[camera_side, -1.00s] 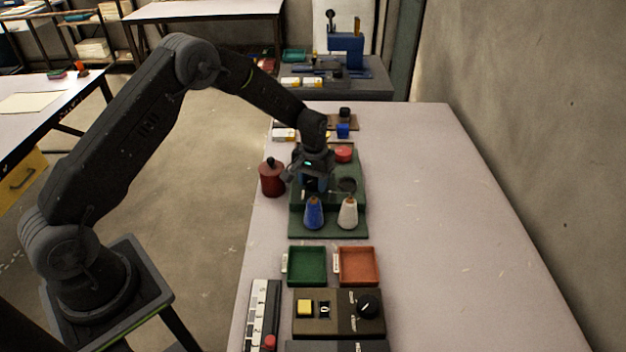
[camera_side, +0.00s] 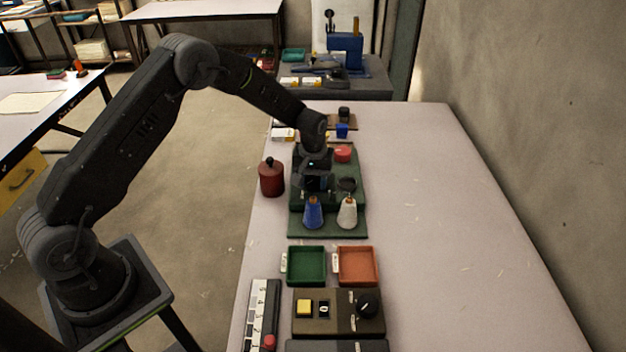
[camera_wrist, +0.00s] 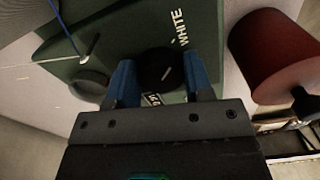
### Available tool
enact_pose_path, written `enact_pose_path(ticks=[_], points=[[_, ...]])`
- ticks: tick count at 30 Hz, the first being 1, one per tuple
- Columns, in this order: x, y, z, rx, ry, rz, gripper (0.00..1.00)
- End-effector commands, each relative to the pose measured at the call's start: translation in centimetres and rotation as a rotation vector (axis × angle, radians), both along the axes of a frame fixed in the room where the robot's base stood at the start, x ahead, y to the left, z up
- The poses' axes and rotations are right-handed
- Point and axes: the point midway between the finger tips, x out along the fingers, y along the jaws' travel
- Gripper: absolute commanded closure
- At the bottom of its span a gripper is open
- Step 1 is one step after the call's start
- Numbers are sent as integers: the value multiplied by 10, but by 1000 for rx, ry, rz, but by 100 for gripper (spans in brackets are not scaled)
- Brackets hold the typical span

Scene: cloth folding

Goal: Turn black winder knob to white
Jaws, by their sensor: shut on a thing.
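In the wrist view, the black winder knob (camera_wrist: 157,68) sits on the green base (camera_wrist: 205,40) between the blue fingers of my gripper (camera_wrist: 160,84), which is shut on it. The knob has a pale pointer line. The label WHITE is printed on the base beside the knob, and another label is partly hidden by the gripper. In the side view, my gripper (camera_side: 318,192) is low over the green base (camera_side: 298,222) and hides the knob. A blue thread cone (camera_side: 313,214) and a white thread cone (camera_side: 347,213) stand upright on the front of the base.
A dark red canister (camera_side: 271,178) stands just left of the base. A red round piece (camera_side: 343,154) is behind. Nearer are a green tray (camera_side: 306,267), an orange tray (camera_side: 357,267) and a control box (camera_side: 338,328) with a dial. The table's right side is clear.

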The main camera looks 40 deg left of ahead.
Motion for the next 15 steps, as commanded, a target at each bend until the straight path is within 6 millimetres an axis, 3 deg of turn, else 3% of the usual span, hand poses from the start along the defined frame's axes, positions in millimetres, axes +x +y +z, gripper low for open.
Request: enact_pose_path(ticks=[1,2,3,9,15], points=[[0,0,0,-2,-1,5,77],[0,0,0,-2,-1,5,52],[0,0,0,-2,-1,5,48],[0,0,0,-1,-1,3,29],[0,0,0,-1,-1,2,27]])
